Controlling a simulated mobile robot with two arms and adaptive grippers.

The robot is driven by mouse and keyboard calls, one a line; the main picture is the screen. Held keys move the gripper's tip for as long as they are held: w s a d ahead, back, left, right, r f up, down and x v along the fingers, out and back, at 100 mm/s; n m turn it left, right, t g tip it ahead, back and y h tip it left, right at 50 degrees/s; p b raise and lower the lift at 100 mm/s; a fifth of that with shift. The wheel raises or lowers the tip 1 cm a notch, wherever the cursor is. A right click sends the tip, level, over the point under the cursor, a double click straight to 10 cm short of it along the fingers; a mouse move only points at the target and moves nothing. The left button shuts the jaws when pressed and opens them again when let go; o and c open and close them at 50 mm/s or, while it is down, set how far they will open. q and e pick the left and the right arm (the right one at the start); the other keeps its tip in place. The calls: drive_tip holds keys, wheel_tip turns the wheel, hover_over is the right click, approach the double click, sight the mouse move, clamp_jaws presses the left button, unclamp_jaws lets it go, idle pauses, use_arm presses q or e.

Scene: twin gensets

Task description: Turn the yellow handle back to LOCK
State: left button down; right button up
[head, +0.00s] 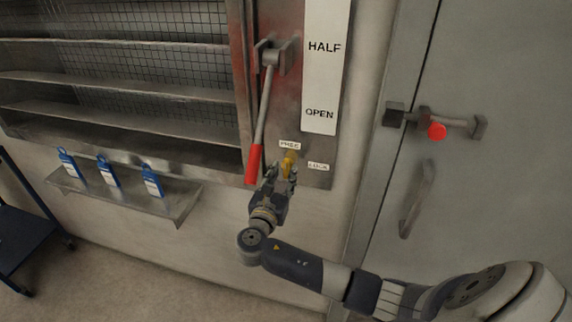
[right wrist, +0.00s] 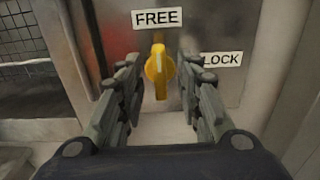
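The yellow handle (right wrist: 159,72) sits on the metal panel under the FREE label (right wrist: 157,18). Its grip is upright in the right wrist view, with the LOCK label (right wrist: 221,59) to its right. The handle also shows in the head view (head: 288,162). My right gripper (right wrist: 160,98) is open, with one finger on each side of the handle. Gaps show between the fingers and the handle in the right wrist view. In the head view my right gripper (head: 280,180) partly covers the handle's lower end. My left gripper is in neither view.
A long lever with a red grip (head: 254,164) hangs down just left of the yellow handle. A white HALF and OPEN scale (head: 320,80) is above. A shelf (head: 130,197) with blue tags stands left, and a grey door with a red-knobbed latch (head: 437,131) stands right.

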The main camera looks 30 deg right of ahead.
sight(285, 169)
drive_tip(key=shift+x, duration=1.8)
clamp_jaws()
